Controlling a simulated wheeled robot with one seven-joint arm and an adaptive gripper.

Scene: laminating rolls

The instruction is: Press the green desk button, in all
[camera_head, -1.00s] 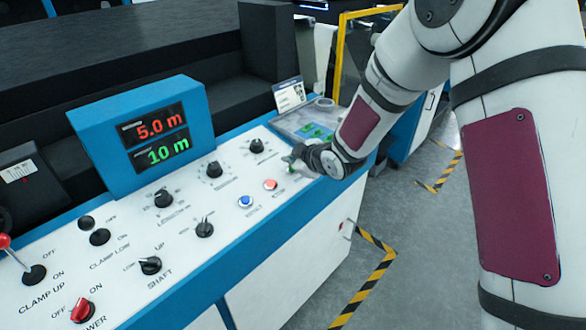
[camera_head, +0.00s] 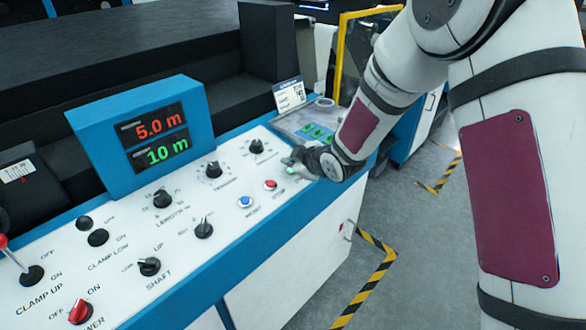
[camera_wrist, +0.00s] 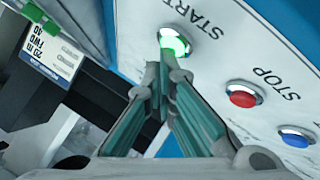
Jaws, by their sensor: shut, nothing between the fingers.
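The green button (camera_wrist: 174,43), marked START, glows bright green with a pale ring in the wrist view. My gripper (camera_wrist: 166,72) is shut and empty. Its fingertips appear right at the near edge of the green button in that view; I cannot tell whether they touch it. In the head view my gripper (camera_head: 288,162) is low over the far right part of the white control panel (camera_head: 262,222), and the green button is mostly hidden there.
A red STOP button (camera_wrist: 242,95) and a blue button (camera_wrist: 296,137) are beside the green one. Several black knobs and a blue display box (camera_head: 140,135) stand on the panel. A small tray with green pieces (camera_head: 316,131) and a label card (camera_head: 289,94) are behind my gripper.

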